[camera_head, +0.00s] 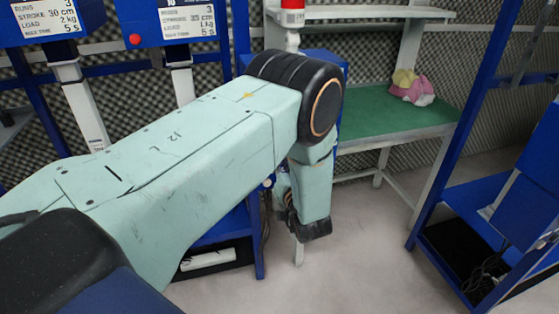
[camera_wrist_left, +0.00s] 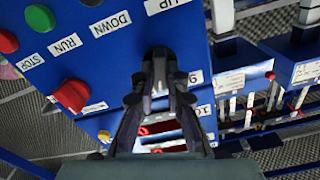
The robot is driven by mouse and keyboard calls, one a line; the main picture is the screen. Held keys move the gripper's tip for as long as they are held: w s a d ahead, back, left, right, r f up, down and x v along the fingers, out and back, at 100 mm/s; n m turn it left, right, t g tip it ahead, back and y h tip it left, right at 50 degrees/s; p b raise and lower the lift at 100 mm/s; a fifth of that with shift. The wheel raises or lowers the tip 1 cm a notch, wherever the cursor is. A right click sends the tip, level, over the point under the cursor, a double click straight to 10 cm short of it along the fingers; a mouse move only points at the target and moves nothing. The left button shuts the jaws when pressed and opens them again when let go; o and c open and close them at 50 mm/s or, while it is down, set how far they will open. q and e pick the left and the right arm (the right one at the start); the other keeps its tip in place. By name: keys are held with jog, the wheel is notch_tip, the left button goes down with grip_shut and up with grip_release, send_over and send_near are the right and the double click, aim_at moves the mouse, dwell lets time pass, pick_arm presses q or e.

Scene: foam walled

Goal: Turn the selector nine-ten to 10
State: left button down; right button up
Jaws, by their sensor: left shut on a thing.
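The selector nine-ten (camera_wrist_left: 158,54) is a dark knob on a blue control panel in the left wrist view. My left gripper (camera_wrist_left: 160,82) is shut on it, and the fingers hide most of the knob. White labels sit just to the right of the fingers; one (camera_wrist_left: 195,78) seems to read 9, and another (camera_wrist_left: 204,110) is partly hidden. I cannot tell which label the knob points to. In the head view my left arm stretches across the picture and bends down, hiding the selector and the panel face. My right gripper is not in view.
The panel also carries a red mushroom button (camera_wrist_left: 72,95), a green button (camera_wrist_left: 8,42) and a small red button (camera_wrist_left: 40,17). In the head view a green-topped bench (camera_head: 400,122) holds a pink and yellow bundle (camera_head: 412,88). A blue frame (camera_head: 462,140) stands right; floor (camera_head: 365,245) between is clear.

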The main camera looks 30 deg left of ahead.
pick_arm(q)
jog(key=shift+f+m, duration=0.2)
jog(key=shift+m, duration=1)
jog(key=shift+s, duration=0.1)
jog(key=c, duration=1.4)
grip_release()
jog(key=shift+r, duration=0.15)
jog(key=shift+o, duration=0.2)
jog(key=shift+d, duration=0.1)
jog(key=v, duration=0.7)
jog(key=shift+s+d, duration=0.1)
